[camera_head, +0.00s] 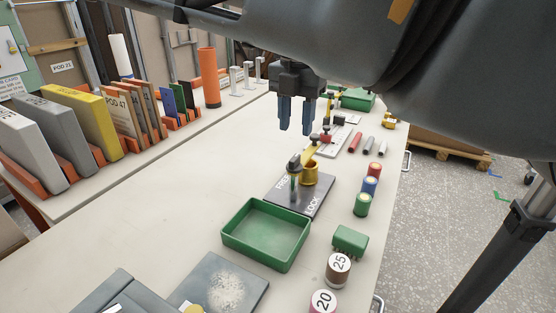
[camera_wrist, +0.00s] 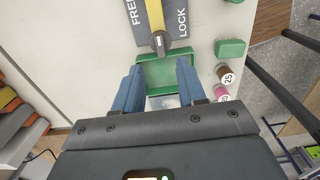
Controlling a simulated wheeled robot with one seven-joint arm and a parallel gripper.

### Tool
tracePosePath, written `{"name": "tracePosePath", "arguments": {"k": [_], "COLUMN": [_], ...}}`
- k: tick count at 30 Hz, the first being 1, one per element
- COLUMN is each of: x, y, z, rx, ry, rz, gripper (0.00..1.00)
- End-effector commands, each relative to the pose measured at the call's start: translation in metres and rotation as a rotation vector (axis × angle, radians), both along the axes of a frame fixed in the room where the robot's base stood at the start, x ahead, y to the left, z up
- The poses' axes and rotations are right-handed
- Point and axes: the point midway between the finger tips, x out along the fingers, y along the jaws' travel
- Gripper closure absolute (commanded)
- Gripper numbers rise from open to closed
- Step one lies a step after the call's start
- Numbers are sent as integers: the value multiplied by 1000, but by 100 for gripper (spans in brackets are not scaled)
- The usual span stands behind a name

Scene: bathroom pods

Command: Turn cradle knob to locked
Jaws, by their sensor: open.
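The cradle's dark base plate (camera_head: 318,190) lies on the bench, lettered FREE and LOCK; it also shows in the wrist view (camera_wrist: 178,14). A dark-capped knob (camera_head: 294,165) stands on it beside a yellow-gold part (camera_head: 310,173). In the wrist view the knob (camera_wrist: 160,42) sits between the two words at the end of a yellow bar (camera_wrist: 154,14); I cannot tell which word it is set to. My gripper (camera_head: 295,131) is open and empty, its blue fingers pointing down above the bench, apart from the knob. In the wrist view the fingertips (camera_wrist: 158,70) are below the knob.
A green tray (camera_head: 232,221) lies close in front of the plate. Green, blue and red cylinders (camera_head: 370,186) stand to its right, with a green block (camera_head: 349,241) nearer. A grey pad (camera_head: 190,290) lies in front.

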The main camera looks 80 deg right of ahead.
Motion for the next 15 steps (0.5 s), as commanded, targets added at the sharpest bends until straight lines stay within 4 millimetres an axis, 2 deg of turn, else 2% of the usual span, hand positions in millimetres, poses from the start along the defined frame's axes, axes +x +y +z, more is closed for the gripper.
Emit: {"name": "tracePosePath", "arguments": {"k": [15], "x": [-1], "y": [0], "z": [-65], "rx": [0], "ry": [3], "rz": [-1], "gripper": [60]}}
